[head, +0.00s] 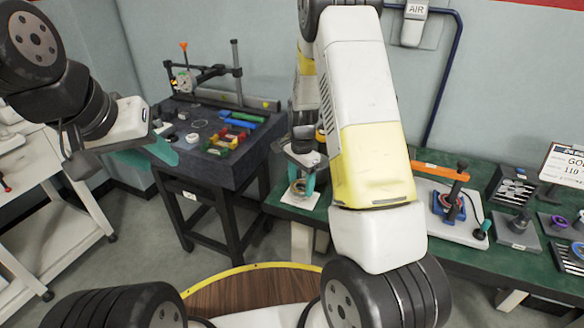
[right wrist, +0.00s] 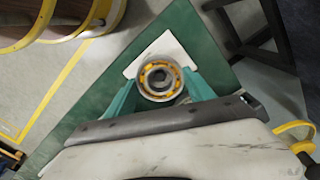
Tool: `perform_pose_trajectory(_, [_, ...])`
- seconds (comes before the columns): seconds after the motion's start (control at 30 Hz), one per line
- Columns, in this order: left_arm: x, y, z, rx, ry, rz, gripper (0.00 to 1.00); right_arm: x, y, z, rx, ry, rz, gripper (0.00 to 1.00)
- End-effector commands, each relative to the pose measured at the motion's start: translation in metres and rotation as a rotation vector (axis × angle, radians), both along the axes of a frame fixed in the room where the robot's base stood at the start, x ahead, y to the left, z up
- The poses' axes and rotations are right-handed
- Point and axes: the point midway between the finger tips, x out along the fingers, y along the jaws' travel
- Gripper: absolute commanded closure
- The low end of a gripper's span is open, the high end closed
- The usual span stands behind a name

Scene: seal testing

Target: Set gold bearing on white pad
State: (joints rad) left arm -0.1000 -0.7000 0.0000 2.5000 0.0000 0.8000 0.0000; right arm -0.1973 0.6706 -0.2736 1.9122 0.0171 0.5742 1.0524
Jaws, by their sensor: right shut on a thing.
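The gold bearing (right wrist: 159,80), a ring with gold-orange parts between its races, sits between the teal fingers of my right gripper (right wrist: 161,90) in the right wrist view. The gripper is shut on it. The white pad (right wrist: 166,46) shows behind and around the bearing, on the green bench top. In the head view the pad (head: 292,202) lies at the bench's left corner, with the bearing (head: 298,187) over it. Whether the bearing touches the pad I cannot tell. My left gripper (head: 165,153) hangs at the left, near the dark table; its finger opening is unclear.
The dark table (head: 215,165) carries coloured blocks and a gauge stand. A white cart (head: 50,205) stands left.

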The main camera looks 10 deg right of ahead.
Motion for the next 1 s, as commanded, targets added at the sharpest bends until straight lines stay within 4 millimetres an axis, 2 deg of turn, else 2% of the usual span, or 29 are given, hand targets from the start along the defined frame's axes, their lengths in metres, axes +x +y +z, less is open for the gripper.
perform_pose_trajectory(0.53, [0.0,0.0,0.0,0.0,0.0,0.0,0.64,0.0002,-0.0002,-0.0052,0.0,-0.001,0.0,1.0])
perform_pose_trajectory(0.57, [0.0,0.0,0.0,0.0,0.0,0.0,0.64,0.0002,-0.0001,-0.0052,0.0,-0.001,0.0,0.34])
perform_pose_trajectory(0.6, [0.0,0.0,0.0,0.0,0.0,0.0,0.64,0.0002,-0.0001,-0.0052,0.0,-0.001,0.0,0.26])
perform_pose_trajectory(0.67, [0.0,0.0,0.0,0.0,0.0,0.0,0.64,0.0002,-0.0001,-0.0052,0.0,-0.001,0.0,0.14])
perform_pose_trajectory(0.7, [0.0,0.0,0.0,0.0,0.0,0.0,0.64,0.0002,-0.0001,-0.0052,0.0,-0.001,0.0,0.13])
perform_pose_trajectory(1.0, [0.0,0.0,0.0,0.0,0.0,0.0,0.64,-0.0001,0.0,-0.0041,0.0,0.0,0.0,0.13])
